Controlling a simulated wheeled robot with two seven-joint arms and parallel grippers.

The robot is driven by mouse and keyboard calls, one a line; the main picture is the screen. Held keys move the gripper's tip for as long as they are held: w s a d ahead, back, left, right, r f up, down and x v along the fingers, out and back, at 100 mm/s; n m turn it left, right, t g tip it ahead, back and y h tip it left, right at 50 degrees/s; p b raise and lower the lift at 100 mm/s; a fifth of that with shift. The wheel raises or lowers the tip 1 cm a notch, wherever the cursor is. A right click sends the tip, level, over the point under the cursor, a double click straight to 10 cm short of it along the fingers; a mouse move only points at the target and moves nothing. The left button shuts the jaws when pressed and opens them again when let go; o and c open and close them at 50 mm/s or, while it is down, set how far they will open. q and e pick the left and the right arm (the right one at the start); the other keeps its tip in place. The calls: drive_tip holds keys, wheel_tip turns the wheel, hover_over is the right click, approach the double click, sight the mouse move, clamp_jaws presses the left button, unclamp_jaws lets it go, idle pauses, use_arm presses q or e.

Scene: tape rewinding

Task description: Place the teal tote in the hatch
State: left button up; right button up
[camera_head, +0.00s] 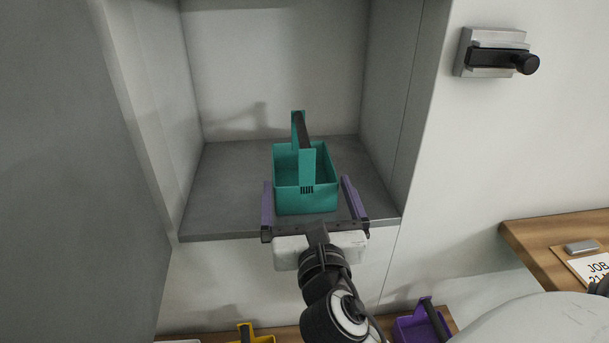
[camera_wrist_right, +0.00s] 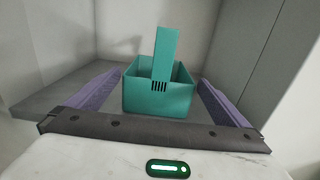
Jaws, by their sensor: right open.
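The teal tote (camera_head: 306,197) stands upright on the grey floor of the hatch (camera_head: 215,195), near its front edge. Its tall handle with a dark grip rises above it. My right gripper (camera_head: 308,185) is open, with one purple finger on each side of the tote and a gap to each. The tote also shows in the right wrist view (camera_wrist_right: 158,95), between the spread fingers (camera_wrist_right: 160,90) and apart from them. My left gripper is not seen in either view.
A grey panel (camera_head: 70,180) stands at the left of the hatch. A latch with a black knob (camera_head: 497,55) is on the wall at right. Below are a yellow tote (camera_head: 250,336) and a purple tote (camera_head: 421,325). A wooden surface (camera_head: 530,235) holds a clipped paper at right.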

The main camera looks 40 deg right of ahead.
drive_tip(key=shift+v, duration=1.2)
idle(0.4)
